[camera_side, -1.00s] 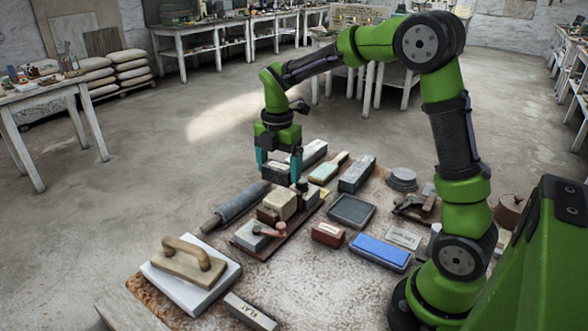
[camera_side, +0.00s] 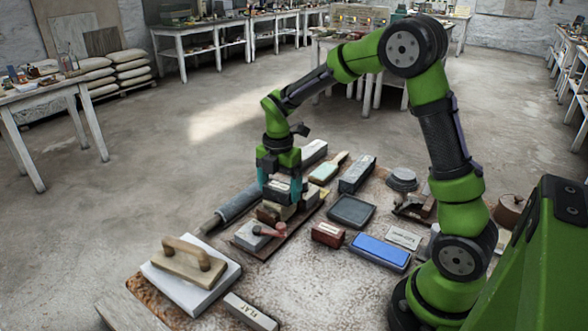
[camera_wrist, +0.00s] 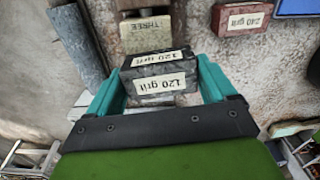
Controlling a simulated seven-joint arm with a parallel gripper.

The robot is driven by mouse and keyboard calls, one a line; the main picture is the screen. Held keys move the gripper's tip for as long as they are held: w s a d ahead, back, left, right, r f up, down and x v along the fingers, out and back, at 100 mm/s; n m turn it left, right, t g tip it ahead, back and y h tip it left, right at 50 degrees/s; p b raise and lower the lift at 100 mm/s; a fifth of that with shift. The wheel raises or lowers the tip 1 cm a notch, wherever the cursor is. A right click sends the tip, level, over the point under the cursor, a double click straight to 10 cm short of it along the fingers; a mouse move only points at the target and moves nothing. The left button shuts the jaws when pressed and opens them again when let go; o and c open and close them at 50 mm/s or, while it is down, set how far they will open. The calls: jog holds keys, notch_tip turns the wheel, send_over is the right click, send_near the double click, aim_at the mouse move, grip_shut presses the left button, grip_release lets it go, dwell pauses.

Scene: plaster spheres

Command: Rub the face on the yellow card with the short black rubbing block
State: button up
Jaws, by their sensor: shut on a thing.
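My gripper (camera_side: 279,193) is shut on a short black block (camera_side: 277,186) above the clamped pale block. In the wrist view, my gripper (camera_wrist: 160,92) has its teal fingers on both sides of the black block (camera_wrist: 128,74), which carries white "120 grit" labels. Just beyond it is a yellowish surface marked "THREE" (camera_wrist: 147,36), on the pale block in a brown wooden holder. In the side view, the pale block (camera_side: 286,211) is partly hidden by my gripper and the black block. I cannot tell whether the black block touches it. A separate yellow card is not clearly visible.
A grey roller (camera_side: 237,205) lies left of the holder. A red block (camera_side: 328,234), a dark tray (camera_side: 351,211) and a blue stone (camera_side: 380,250) lie to the right. A wood-handled float (camera_side: 188,262) rests at front left.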

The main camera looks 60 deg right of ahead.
jog(key=shift+f, duration=0.35)
dwell(0.3)
jog(key=shift+w, duration=0.15)
